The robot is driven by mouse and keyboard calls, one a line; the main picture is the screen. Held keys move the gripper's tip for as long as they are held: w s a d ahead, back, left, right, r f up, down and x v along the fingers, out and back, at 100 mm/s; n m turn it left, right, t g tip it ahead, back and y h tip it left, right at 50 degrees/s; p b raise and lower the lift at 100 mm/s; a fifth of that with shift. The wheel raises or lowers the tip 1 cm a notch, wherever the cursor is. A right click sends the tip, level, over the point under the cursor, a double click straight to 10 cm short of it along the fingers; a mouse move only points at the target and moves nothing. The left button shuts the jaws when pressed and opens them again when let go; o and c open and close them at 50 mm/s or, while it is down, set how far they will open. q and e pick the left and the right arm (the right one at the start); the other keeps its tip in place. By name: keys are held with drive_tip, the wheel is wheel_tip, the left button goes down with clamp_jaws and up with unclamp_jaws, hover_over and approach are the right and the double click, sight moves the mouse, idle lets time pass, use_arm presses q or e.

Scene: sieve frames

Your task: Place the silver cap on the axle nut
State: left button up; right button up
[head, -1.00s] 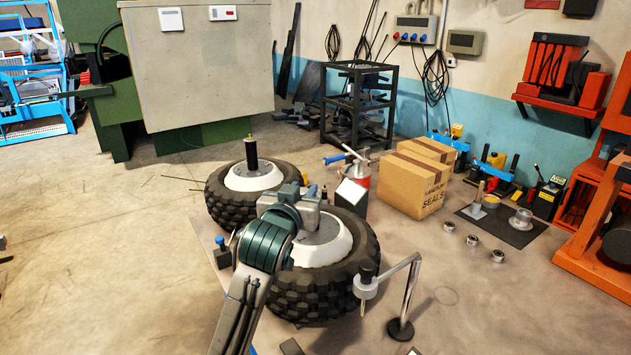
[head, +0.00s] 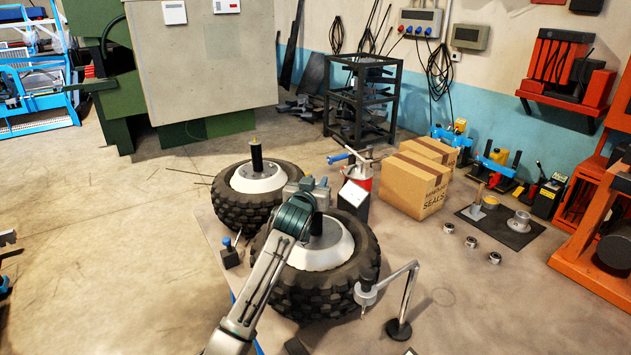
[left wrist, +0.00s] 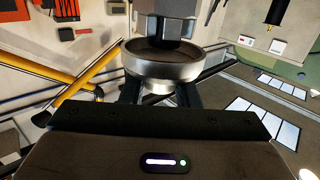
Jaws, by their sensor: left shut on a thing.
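My left gripper (left wrist: 159,90) is shut on the silver cap (left wrist: 163,68), a shallow round cup with a dark inside, in the left wrist view. A grey faceted part (left wrist: 165,27) stands over the cup there; I cannot tell whether they touch. In the head view my left arm reaches over the near wheel (head: 345,282), and its end hides the held cap. A black cylinder (head: 316,223) shows at this wheel's white hub (head: 322,252). I cannot make out the axle nut for certain. My right gripper is not in view.
The far wheel (head: 238,212) has a black post (head: 256,154). A stand (head: 400,328) with a side arm is close to the near wheel's right. Three silver rings (head: 471,242) lie by a dark mat (head: 511,240). A carton (head: 414,187) stands behind. The left floor is mostly clear.

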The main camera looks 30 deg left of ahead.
use_arm(q)
drive_tip(key=shift+f, duration=0.45)
drive_tip(key=shift+f, duration=0.1)
drive_tip(key=shift+f, duration=0.4)
drive_tip(key=shift+f+b, duration=0.15)
drive_tip(key=shift+b, duration=0.2)
drive_tip(key=o, duration=1)
